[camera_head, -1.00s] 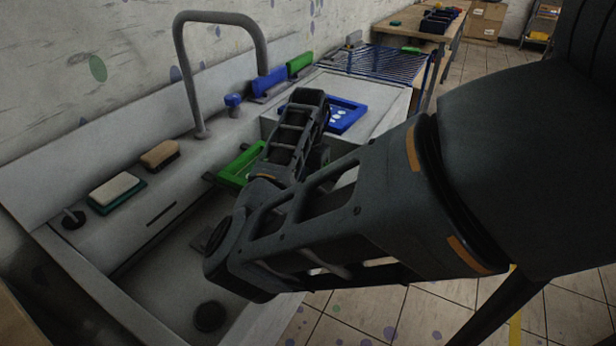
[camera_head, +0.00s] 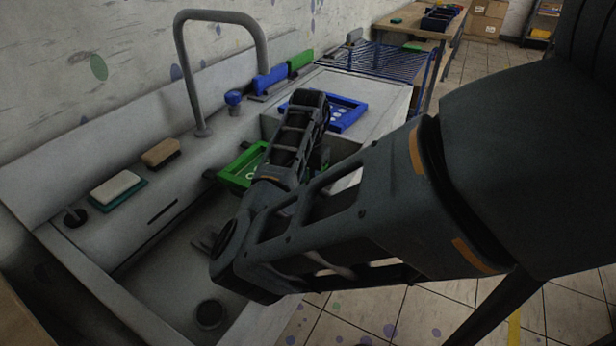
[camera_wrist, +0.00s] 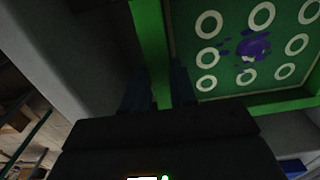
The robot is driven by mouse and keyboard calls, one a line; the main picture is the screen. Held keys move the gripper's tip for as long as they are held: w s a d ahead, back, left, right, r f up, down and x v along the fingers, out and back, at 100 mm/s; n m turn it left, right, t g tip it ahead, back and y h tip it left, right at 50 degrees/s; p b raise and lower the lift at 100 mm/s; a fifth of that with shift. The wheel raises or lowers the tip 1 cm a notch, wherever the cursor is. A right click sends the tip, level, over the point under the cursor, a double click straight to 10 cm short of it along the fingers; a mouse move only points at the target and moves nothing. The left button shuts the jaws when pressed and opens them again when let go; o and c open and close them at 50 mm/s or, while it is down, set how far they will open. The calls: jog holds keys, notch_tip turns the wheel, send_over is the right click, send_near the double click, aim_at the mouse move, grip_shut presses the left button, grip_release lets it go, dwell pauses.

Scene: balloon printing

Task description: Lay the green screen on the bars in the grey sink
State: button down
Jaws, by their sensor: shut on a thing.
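The green screen (camera_head: 236,177) is over the grey sink (camera_head: 85,278), partly hidden behind my arm in the head view. In the wrist view the green screen (camera_wrist: 152,35) shows its frame and a darker green mesh with several white rings and a purple blot. My gripper (camera_wrist: 160,85) is shut on one side of that frame; its fingers are dark in the wrist view, and my arm hides them in the head view. Short dark bar ends (camera_head: 203,245) show in the sink beside my arm. I cannot tell whether the screen touches the bars.
A tall curved tap (camera_head: 188,85) rises at the back. A sponge (camera_head: 116,186) and a brush (camera_head: 160,152) lie on the rear ledge. A blue wire rack (camera_head: 385,62) stands beyond the sink.

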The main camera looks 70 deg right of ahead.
jog(key=c, duration=0.8)
grip_release()
jog(key=shift+r, duration=3.85)
